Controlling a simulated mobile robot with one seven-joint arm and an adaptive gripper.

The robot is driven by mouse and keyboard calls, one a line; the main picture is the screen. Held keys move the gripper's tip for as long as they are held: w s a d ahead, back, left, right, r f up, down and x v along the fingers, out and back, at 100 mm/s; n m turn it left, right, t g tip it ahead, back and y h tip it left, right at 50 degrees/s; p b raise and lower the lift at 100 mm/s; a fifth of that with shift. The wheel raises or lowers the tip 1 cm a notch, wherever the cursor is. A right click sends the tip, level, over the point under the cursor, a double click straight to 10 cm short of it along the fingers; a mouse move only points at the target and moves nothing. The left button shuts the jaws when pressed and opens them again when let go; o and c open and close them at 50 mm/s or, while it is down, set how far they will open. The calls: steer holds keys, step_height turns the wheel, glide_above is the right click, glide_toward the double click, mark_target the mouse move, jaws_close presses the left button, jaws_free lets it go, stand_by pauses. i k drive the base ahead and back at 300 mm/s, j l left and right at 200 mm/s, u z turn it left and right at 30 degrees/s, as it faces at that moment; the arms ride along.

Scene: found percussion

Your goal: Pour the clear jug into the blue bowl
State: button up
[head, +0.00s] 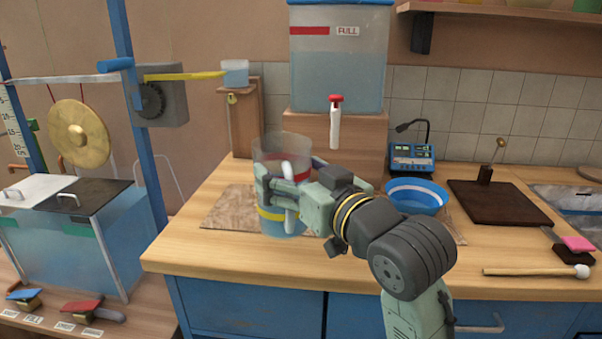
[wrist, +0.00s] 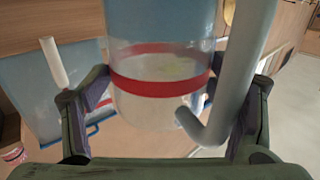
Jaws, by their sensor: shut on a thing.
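The clear jug (head: 283,222) is upright at the left of the worktop, with a red band near the top, a yellow band lower down and bluish liquid in its lower part. My gripper (head: 275,188) is shut on the jug, its fingers on either side near the white handle. The jug also shows between the fingers in the wrist view (wrist: 160,105), with its handle at the right. I cannot tell whether its base touches the mat. The blue bowl (head: 415,208) stands right of the jug, behind my arm, partly hidden by it.
A brown mat (head: 222,212) lies by the jug. A large tank (head: 338,68) with a red-topped tap stands on a wooden block behind. A blue device (head: 411,158) is behind the bowl. A dark board (head: 498,203) and a mallet (head: 535,271) lie at the right.

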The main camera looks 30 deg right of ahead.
mark_target(410, 196)
steer(key=k, duration=0.35)
steer(key=k+z, duration=0.25)
steer(key=z, duration=1.45)
